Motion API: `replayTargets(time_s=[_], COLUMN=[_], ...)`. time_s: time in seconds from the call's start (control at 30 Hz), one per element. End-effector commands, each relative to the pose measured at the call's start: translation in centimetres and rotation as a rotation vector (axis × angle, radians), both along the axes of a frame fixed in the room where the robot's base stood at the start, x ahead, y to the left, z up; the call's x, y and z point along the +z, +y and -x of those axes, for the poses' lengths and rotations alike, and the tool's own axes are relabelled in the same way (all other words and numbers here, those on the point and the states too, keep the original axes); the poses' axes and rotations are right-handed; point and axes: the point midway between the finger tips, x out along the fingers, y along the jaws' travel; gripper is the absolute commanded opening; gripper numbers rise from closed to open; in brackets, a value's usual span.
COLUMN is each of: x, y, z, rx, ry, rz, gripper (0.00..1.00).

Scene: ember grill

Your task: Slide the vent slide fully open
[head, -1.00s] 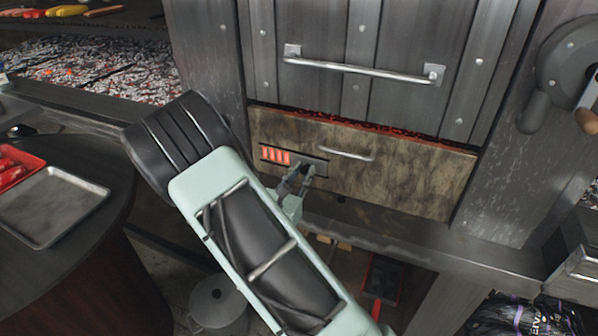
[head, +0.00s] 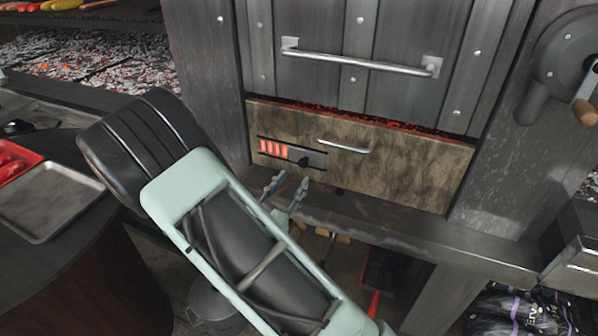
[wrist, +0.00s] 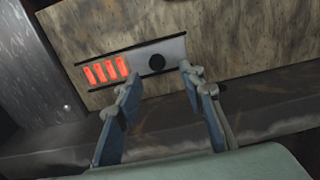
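The vent slide (head: 312,158) is a grey plate with a dark round knob (head: 304,161), set in rails on the front of a stone-patterned drawer (head: 400,172). Several glowing red slots show to its left. My gripper (head: 288,184) is open and empty, below and slightly left of the knob. In the wrist view its two fingers (wrist: 160,90) stand apart below the knob, and neither appears to touch it.
A drawer handle (head: 344,147) is right of the slide. A metal ledge (head: 400,229) runs below the drawer. A grey door with a long bar handle (head: 360,62) is above. A table with a metal tray (head: 48,203) is at left, and a crank (head: 585,110) at right.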

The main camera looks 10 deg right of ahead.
Motion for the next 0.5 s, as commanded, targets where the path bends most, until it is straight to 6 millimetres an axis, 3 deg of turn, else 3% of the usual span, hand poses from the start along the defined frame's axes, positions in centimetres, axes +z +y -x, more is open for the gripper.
replayTargets(time_s=[0.2, 0.5], x=[0.0, 0.0], y=[2.1, 2.6], z=[2.8, 3.8], rx=[0.001, -0.002], ry=[0.001, 0.001], rz=[-0.001, 0.001], gripper=[0.36, 0.36])
